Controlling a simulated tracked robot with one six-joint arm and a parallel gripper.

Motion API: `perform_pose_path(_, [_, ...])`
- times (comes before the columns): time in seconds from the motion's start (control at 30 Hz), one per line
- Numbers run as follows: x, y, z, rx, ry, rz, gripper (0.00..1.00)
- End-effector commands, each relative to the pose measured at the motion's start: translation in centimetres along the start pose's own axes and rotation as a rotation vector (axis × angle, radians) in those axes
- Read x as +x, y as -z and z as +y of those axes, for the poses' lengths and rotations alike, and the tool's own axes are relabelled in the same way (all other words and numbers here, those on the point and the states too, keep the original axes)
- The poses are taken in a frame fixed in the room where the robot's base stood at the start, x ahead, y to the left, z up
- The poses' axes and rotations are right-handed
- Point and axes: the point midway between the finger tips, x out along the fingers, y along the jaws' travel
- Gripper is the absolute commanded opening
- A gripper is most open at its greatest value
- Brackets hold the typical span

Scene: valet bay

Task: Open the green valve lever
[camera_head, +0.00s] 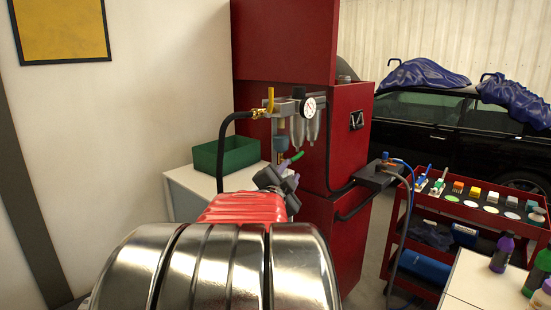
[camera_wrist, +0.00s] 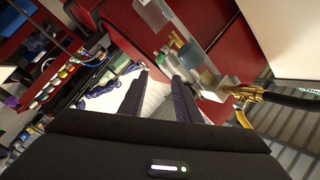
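The green valve lever (camera_head: 297,157) shows in the head view below the air regulator unit (camera_head: 283,140) on the red cabinet's side. It slants up to the right. My gripper (camera_head: 281,175) is just below and left of it, close by; I cannot tell whether they touch. In the wrist view my gripper (camera_wrist: 156,70) has its two dark fingers apart, with nothing seen between them. The regulator's teal part (camera_wrist: 190,52) lies just beyond the fingertips there.
A yellow lever (camera_head: 270,100), a gauge (camera_head: 308,107) and a black hose (camera_head: 222,150) are on the unit. A green bin (camera_head: 226,156) stands on a white cabinet behind. A red cart (camera_head: 470,212) with bottles and pads stands right, before a black car (camera_head: 430,130).

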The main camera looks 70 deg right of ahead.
Motion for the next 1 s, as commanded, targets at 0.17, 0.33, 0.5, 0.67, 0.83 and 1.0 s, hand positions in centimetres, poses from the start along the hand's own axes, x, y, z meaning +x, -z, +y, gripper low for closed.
perform_pose_path(0.17, [0.9,0.0,0.1,-0.001,-0.001,0.0,0.3])
perform_pose_path(0.33, [2.7,0.0,0.1,-0.001,-0.002,0.001,0.3])
perform_pose_path(0.5, [4.8,0.0,0.1,-0.001,-0.002,0.0,0.3])
perform_pose_path(0.67, [6.7,0.1,0.1,-0.001,-0.003,0.001,0.3])
perform_pose_path(0.83, [8.7,0.1,0.1,-0.001,-0.002,0.001,0.3])
perform_pose_path(1.0, [10.8,0.1,0.2,0.0,-0.003,0.001,0.3])
